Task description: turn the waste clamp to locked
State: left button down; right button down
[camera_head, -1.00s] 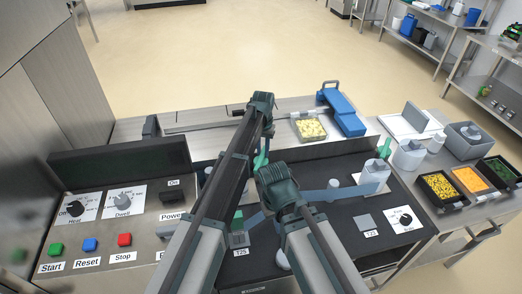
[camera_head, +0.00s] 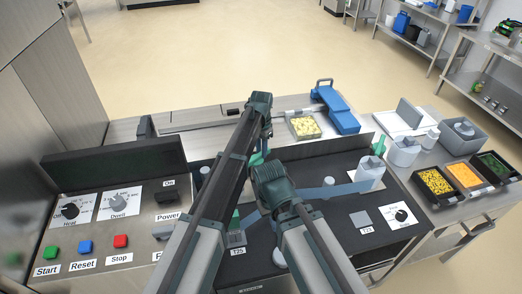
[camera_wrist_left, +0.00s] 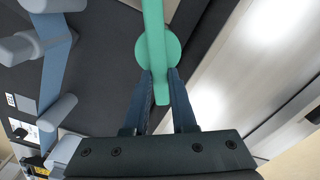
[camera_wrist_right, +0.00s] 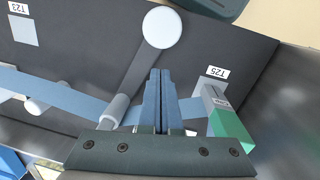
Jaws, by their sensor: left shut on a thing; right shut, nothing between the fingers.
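A green lever with a round hub (camera_wrist_left: 155,28) fills the middle of the left wrist view; I take it to be the waste clamp. My left gripper (camera_wrist_left: 160,76) is shut on the lever's narrow end, one finger on each side. In the head view a small green part (camera_head: 264,147) shows by my left arm, and the arms hide much of that area. My right gripper (camera_wrist_right: 161,74) is shut and empty above the dark deck, beside a blue band. I cannot read a locked mark on the clamp.
A green-ended block (camera_wrist_right: 228,122) stands by the T25 label, just right of my right gripper. A white round knob (camera_wrist_right: 162,27) is ahead of it. The blue band (camera_wrist_right: 70,97) crosses the deck. A tray of yellow food (camera_head: 304,127) sits behind.

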dwell(0.4)
pick_arm(q)
jog(key=c, duration=0.7)
grip_release()
notch_tip(320, 180, up, 14)
jog(key=p, duration=1.4)
jog(key=shift+f, duration=0.1)
jog(key=shift+s, duration=0.1)
